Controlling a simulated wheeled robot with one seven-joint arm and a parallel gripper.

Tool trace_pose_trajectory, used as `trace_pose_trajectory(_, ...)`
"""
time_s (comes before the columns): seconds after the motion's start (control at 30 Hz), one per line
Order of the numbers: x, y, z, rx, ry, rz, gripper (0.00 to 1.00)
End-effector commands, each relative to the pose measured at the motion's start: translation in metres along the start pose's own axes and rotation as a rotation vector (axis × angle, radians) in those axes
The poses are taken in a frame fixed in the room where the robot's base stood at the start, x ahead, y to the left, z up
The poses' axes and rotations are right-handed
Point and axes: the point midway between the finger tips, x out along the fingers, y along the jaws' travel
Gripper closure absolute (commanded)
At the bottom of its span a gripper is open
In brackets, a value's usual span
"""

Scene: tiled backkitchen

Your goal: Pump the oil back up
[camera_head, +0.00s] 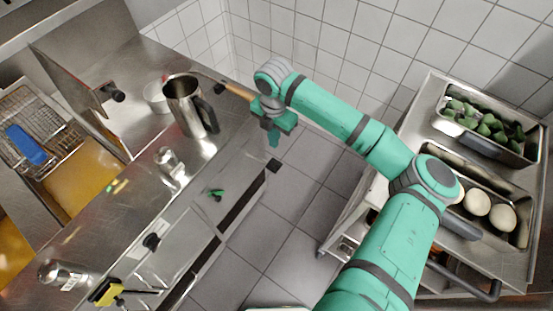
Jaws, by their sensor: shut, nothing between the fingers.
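The steel fryer (130,180) is at the left, with yellow oil (85,187) in a vat and more yellow oil (10,252) at the left edge. Green indicator lights show on its front rim. A small green lever (216,193) is low on the fryer's front, by a steel panel and a dark gap. A yellow-handled part (107,291) is at the bottom left. Black knobs (151,242) sit on the front. My gripper (273,140) is shut and empty, above the floor, right of the pitcher and up and right of the green lever, touching nothing visible.
A steel pitcher (184,108), a white bowl (156,97) and shakers (170,161) stand on the counter. A wire basket with a blue handle (26,144) is at the left. A cart (423,126) with food trays is at the right. Tiled floor (290,220) lies clear between.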

Motion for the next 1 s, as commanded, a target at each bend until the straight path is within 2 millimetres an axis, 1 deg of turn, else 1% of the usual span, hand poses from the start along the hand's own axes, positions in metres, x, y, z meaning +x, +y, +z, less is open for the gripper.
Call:
trace_pose_trajectory(0.07,-0.005,0.005,0.001,-0.013,-0.008,-0.004,1.00)
trace_pose_trajectory(0.17,-0.006,0.005,0.001,-0.018,-0.010,-0.007,1.00)
trace_pose_trajectory(0.43,-0.005,0.005,0.001,-0.016,-0.009,-0.006,1.00)
trace_pose_trajectory(0.53,0.001,0.005,0.001,-0.015,-0.008,-0.005,1.00)
trace_pose_trajectory(0.67,0.017,0.004,0.001,-0.014,-0.007,-0.006,1.00)
trace_pose_trajectory(1.0,0.080,0.004,0.001,-0.013,-0.005,-0.006,1.00)
